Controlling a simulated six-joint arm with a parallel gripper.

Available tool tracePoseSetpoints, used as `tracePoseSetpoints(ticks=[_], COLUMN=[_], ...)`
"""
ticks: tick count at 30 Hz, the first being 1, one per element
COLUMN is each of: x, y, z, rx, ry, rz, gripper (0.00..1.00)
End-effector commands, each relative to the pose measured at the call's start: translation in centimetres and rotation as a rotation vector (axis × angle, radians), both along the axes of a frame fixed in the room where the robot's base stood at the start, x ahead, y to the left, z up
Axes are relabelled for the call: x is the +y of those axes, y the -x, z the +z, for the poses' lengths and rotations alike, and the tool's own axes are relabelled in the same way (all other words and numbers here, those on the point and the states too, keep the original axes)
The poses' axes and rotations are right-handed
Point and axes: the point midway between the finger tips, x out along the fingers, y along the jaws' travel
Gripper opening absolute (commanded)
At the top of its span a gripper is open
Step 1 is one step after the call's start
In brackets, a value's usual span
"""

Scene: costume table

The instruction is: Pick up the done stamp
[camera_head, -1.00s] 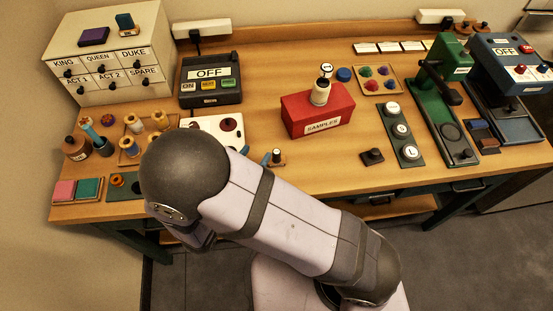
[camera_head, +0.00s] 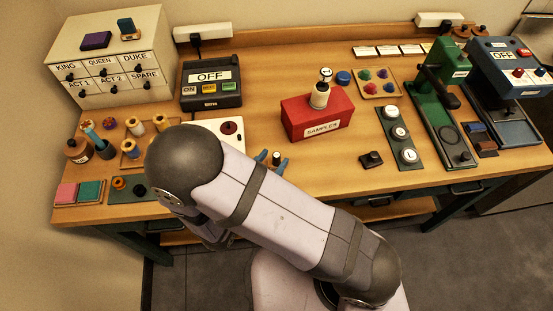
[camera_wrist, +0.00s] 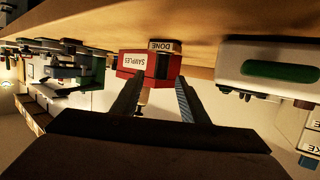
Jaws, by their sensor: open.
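The done stamp (camera_head: 276,158) stands near the table's front edge, a small piece with a dark handle. Its white DONE label shows in the wrist view (camera_wrist: 165,46), upside down, in front of the red samples box. My gripper (camera_head: 271,161) is open, with blue fingertips showing on either side of the stamp in the head view. In the wrist view my gripper (camera_wrist: 158,82) has its two dark fingers spread, with the DONE label between and beyond their tips. I see no contact. My arm hides part of the table's front left.
A white panel with a red button (camera_head: 229,127) is to the left. A small dark block (camera_head: 371,160) lies to the right. Bare wood separates it from the stamp.

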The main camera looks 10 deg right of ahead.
Motion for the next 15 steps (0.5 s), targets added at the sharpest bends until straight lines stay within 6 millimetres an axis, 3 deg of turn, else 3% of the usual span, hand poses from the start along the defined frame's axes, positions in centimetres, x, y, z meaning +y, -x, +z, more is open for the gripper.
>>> tracePoseSetpoints(ticks=[6, 15], x=[-1.4, -1.7], y=[-2.0, -2.7], z=[-0.6, -1.0], rx=[0.001, -0.001], ry=[0.002, -0.001], rz=[-0.003, 0.001], gripper=[0.4, 0.4])
